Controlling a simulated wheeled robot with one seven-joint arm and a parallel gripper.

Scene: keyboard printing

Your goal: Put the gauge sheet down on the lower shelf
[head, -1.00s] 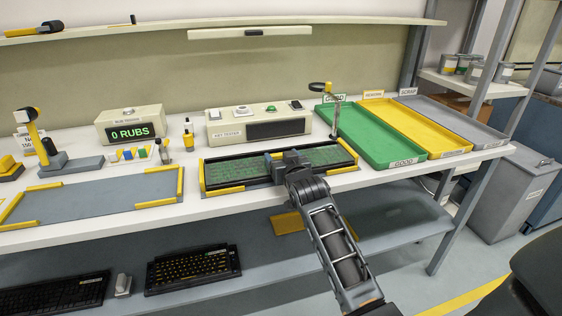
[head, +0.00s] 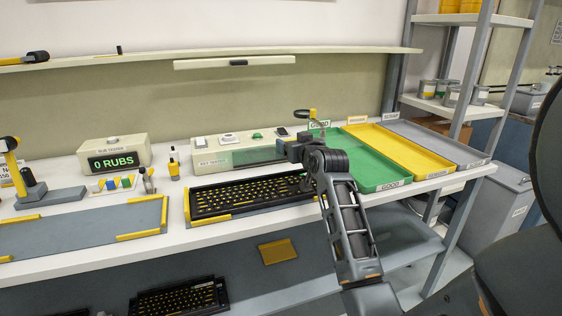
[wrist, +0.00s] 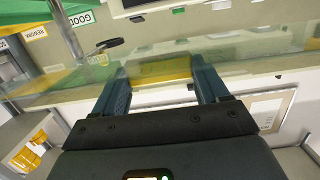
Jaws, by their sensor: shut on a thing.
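The gauge sheet is a clear, green-tinted sheet with a yellow part (wrist: 160,70) between my fingers in the wrist view. My gripper (head: 288,150) is shut on it and holds it raised above the bench near the key tester. In the head view the sheet shows only faintly, as a green tint in front of the tester. The lower shelf (head: 395,258) is the grey board under the bench, partly hidden by my arm. A yellow rectangle (head: 278,252) shows below the bench's front edge.
A black keyboard (head: 240,196) sits in the yellow-cornered bench fixture. Another keyboard (head: 182,298) lies on the lower shelf at left. Green (head: 378,178), yellow and grey trays stand at the bench's right. The lower shelf looks clear around the yellow rectangle.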

